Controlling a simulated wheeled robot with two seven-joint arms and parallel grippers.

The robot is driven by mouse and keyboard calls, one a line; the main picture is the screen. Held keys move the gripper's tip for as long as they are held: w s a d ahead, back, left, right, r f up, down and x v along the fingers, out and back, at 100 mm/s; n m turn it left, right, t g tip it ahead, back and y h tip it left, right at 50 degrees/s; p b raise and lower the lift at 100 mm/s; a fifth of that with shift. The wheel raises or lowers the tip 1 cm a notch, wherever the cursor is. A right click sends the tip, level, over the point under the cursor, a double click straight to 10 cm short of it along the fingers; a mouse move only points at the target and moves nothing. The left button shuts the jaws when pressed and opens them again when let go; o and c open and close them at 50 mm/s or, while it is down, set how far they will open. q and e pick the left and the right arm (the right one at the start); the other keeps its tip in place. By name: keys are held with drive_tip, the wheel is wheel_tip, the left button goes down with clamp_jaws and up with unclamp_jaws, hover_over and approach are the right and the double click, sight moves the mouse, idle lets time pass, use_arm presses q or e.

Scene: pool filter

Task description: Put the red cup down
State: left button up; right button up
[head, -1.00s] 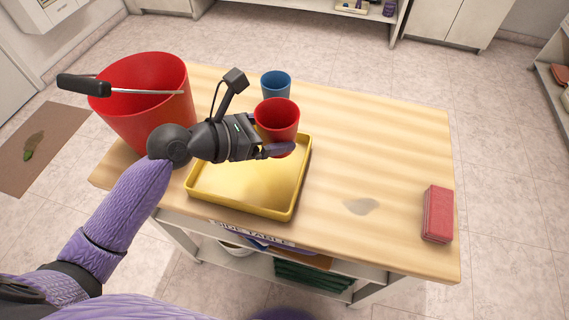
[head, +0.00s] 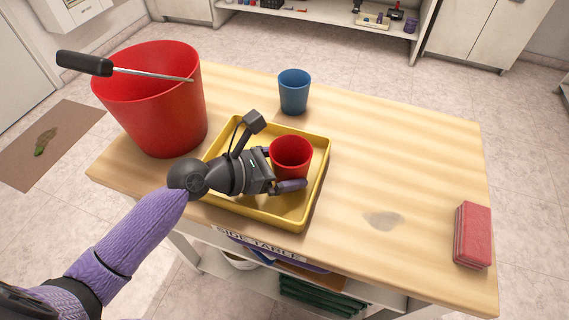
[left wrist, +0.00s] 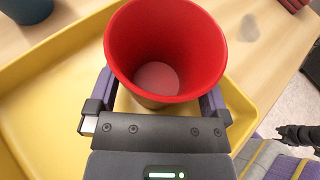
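The red cup (head: 291,155) is upright over the yellow tray (head: 321,170) on the side table, low in its right part. Whether its base touches the tray floor is hidden. My left gripper (head: 281,172) has one finger on each side of the cup and appears shut on it. In the left wrist view the cup (left wrist: 165,45) is empty, and its rim hides the fingertips. My right gripper (left wrist: 297,134) seems to show as a dark shape at the right edge of that view; its fingers are unclear.
A blue cup (head: 294,92) stands behind the tray. A large red bucket (head: 155,115), with a black-handled tool (head: 85,63) across its top, stands at the left. A red block (head: 472,235) lies near the right edge. A grey stain (head: 383,220) marks otherwise clear tabletop right of the tray.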

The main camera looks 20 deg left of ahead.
use_arm(q)
drive_tip(key=shift+s+a+r, duration=0.15)
drive_tip(key=shift+r, duration=0.1)
drive_tip(key=p+v, duration=0.3)
drive_tip(key=v, duration=0.7)
drive_tip(key=shift+s+a+r, duration=0.1)
drive_tip(key=shift+s+a, duration=0.05)
drive_tip(key=shift+s, duration=0.05)
drive_tip(key=shift+s+a+r, duration=0.15)
drive_tip(key=shift+s+a, duration=0.15)
drive_tip(key=shift+a, duration=0.05)
